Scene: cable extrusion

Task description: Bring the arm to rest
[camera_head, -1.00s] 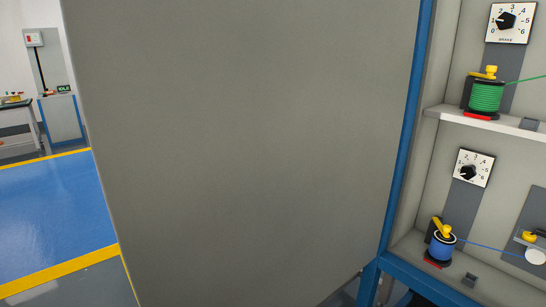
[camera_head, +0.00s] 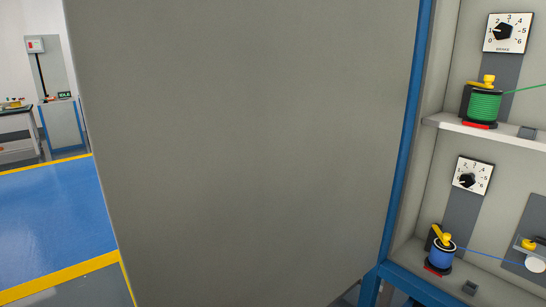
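Neither of my grippers shows in the head view, and no part of my arms can be made out. A large plain grey panel (camera_head: 240,150) fills the middle of the view. To its right is a blue-framed cabinet with a green cable spool (camera_head: 485,105) on the upper shelf and a blue cable spool (camera_head: 440,254) on the lower one. Each spool has a yellow lever on top and a cable leading off to the right.
Numbered dials (camera_head: 510,32) and (camera_head: 473,175), the second a lower dial, sit above the spools. A blue post (camera_head: 408,140) edges the cabinet. At left, blue floor (camera_head: 50,210) with yellow lines lies open, with a workbench (camera_head: 18,132) beyond.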

